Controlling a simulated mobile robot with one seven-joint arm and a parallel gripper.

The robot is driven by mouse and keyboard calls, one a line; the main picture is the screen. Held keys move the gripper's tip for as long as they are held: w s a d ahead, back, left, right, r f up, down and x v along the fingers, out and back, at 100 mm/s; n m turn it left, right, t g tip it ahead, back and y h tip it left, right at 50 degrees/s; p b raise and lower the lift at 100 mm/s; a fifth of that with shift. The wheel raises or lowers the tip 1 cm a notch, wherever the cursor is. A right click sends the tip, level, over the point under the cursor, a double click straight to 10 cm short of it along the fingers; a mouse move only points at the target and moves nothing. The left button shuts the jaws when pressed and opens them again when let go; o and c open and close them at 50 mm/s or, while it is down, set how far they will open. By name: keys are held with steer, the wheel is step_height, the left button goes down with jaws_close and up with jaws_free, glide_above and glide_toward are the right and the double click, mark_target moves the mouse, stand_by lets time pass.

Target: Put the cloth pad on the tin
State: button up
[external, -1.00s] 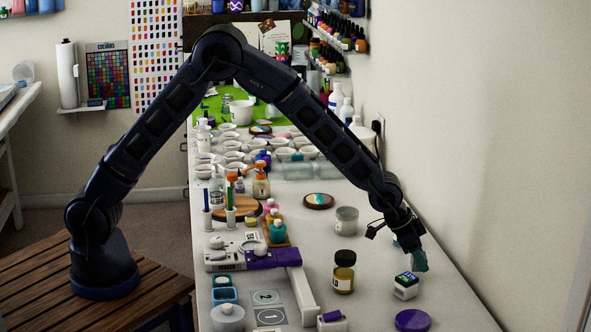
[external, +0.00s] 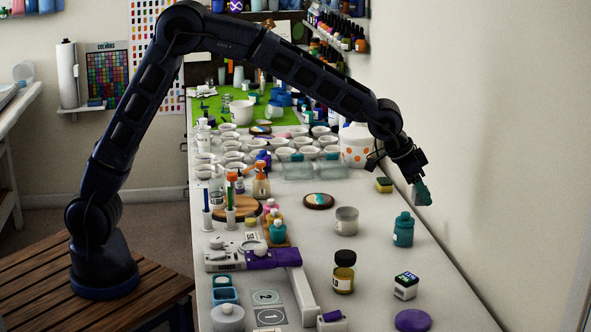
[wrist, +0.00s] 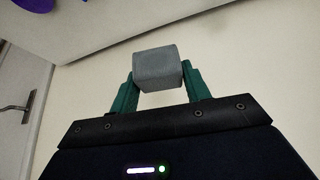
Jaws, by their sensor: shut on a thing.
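My gripper (wrist: 157,90) is shut on a small grey block with rounded edges, seemingly the cloth pad (wrist: 156,69). The pad sits between the green fingertips in the wrist view. In the external view my gripper (external: 420,192) hangs in the air above the right side of the bench, and its fingers largely hide the pad. A grey cylinder (external: 346,222), which looks like the tin, stands upright on the bench to the left of and below my gripper in the picture. The pad is apart from it. I cannot tell the tin's top surface clearly.
A teal bottle (external: 403,231) stands below my gripper. A yellow and dark sponge-like block (external: 384,185) and a white pot with orange dots (external: 357,148) are to its left. An amber jar (external: 344,272), a white box (external: 405,288) and a purple disc (external: 412,320) stand nearer the camera.

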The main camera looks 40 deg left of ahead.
steer(key=w+a+r+n+t+y, duration=0.1)
steer(key=w+a+r+n, duration=0.15)
steer(key=a, duration=0.45)
steer(key=w+a+r+n+t+y, duration=0.1)
steer(key=w+a+n, duration=0.25)
steer(key=a, duration=0.35)
step_height(320, 180, up, 3)
steer(key=n+y, duration=0.3)
steer(key=n, duration=0.2)
glide_above(351, 210)
steer(key=s, duration=0.2)
step_height(351, 210, down, 20)
steer(key=shift+f, duration=0.1)
steer(key=shift+f, duration=0.1)
steer(key=o, duration=1)
steer(key=shift+c, duration=0.2)
